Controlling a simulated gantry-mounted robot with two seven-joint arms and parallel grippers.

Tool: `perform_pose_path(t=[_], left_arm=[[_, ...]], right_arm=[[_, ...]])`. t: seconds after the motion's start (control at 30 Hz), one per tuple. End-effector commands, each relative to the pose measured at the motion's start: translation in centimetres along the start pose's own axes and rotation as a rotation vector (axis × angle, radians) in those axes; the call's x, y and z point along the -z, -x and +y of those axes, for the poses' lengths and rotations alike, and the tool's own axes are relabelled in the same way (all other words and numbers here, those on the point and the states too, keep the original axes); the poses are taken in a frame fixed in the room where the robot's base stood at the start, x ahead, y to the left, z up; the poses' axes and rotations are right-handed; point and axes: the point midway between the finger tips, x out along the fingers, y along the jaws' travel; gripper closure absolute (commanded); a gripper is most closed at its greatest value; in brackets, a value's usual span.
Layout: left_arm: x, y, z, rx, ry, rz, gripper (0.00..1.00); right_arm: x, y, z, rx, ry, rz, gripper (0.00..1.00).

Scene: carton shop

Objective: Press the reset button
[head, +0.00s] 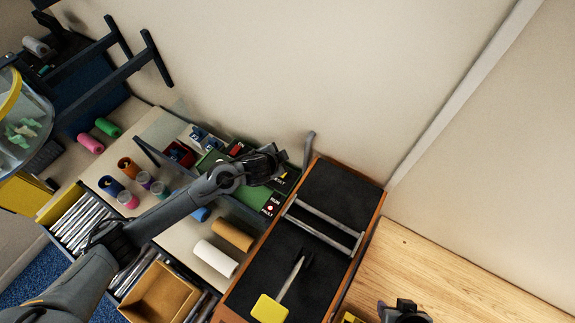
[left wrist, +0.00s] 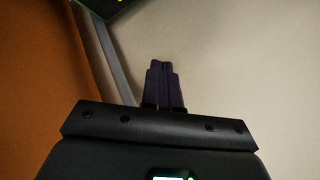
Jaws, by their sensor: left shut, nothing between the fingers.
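A green control panel (head: 256,196) stands against the wall side of the bench in the head view. In the left wrist view the left fingers (left wrist: 163,85) are together and empty, and a dark green-edged panel corner (left wrist: 98,8) shows at the top. My right gripper (head: 404,311) shows only partly at the bottom edge; its fingers are unclear.
A wood-framed black conveyor (head: 335,190) with a metal rail frame (head: 322,229) lies right of the panel. A yellow-ended tool (head: 270,308) rests on it. Coloured rolls (head: 128,167) and a white roll (head: 215,259) lie left. The wooden top (head: 450,275) at right is mostly clear.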

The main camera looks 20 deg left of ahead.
Motion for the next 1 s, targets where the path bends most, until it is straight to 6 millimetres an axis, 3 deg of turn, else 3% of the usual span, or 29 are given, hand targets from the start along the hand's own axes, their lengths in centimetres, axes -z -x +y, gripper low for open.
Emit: perform_pose_path(t=[0.47,0.8,1.0], left_arm=[[-0.1,-0.1,0.1,0.000,0.000,-0.001,1.00],[-1.1,-1.4,1.0,0.000,-0.001,-0.002,1.00],[-2.5,-3.4,2.5,0.001,-0.001,-0.001,1.00]], right_arm=[[-0.5,-0.1,-0.3,0.009,-0.007,-0.011,0.57],[-0.5,-0.5,-0.2,0.006,-0.003,-0.007,0.57],[-1.3,-3.1,-0.2,0.001,0.003,-0.006,0.57]])
